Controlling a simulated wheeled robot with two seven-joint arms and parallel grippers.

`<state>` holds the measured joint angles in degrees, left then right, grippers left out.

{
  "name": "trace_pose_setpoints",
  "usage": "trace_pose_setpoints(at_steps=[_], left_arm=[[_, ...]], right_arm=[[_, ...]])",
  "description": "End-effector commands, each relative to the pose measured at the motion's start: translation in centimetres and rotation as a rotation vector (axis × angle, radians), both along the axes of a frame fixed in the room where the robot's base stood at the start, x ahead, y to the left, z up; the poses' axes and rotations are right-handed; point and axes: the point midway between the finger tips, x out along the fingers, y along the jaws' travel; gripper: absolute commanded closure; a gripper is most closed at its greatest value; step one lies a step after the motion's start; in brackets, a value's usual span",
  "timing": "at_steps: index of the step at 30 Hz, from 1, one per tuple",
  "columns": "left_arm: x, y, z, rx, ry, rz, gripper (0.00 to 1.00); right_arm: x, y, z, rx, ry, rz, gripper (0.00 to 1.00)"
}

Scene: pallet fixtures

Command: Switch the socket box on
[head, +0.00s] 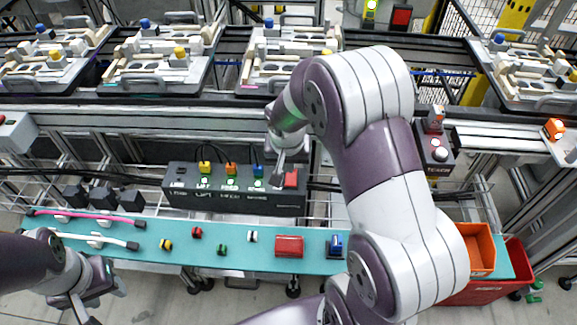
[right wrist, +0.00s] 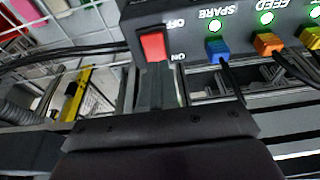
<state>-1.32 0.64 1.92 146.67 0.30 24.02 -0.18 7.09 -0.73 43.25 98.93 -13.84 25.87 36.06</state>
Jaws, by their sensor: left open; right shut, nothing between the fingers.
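The dark socket box (head: 235,203) stands behind the teal strip in the head view. Yellow, orange and blue plugs sit in its top, with lit green lamps by them. Its red switch (head: 291,178) is at the right end. In the right wrist view the switch (right wrist: 152,46) lies between the OFF and ON labels. My right gripper (right wrist: 155,68) is shut and empty, its tips at the switch's ON-side edge; I cannot tell whether they touch. It also shows in the head view (head: 277,183). My left gripper (head: 103,296) is open and empty at lower left.
The teal strip (head: 190,262) holds cables, small coloured parts, a red box (head: 289,246) and a blue item (head: 336,245). Black blocks (head: 103,196) stand left of the socket box. An orange bin (head: 480,248) is at right. Loaded pallets line the conveyor behind.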

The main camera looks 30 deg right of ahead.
Motion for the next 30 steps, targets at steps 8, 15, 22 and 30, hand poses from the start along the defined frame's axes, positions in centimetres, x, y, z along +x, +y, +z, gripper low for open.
trace_pose_setpoints(at_steps=[8, 15, 22, 30], left_arm=[[0.0, 0.0, 1.4, 0.000, 0.000, 0.000, 0.57], [0.0, 0.0, 1.7, 0.000, 0.000, 0.000, 0.57], [0.0, 0.0, 1.7, 0.000, 0.000, 0.000, 0.57], [0.0, 0.0, 1.7, 0.000, 0.000, 0.000, 0.57]], right_arm=[[-2.3, 1.5, 6.3, -0.001, -0.004, 0.002, 1.00], [-3.6, 2.2, 9.0, 0.000, 0.000, 0.001, 1.00], [-3.9, 2.4, 9.3, 0.000, 0.001, 0.001, 1.00], [-3.8, 2.4, 9.3, 0.000, 0.000, 0.001, 1.00]])
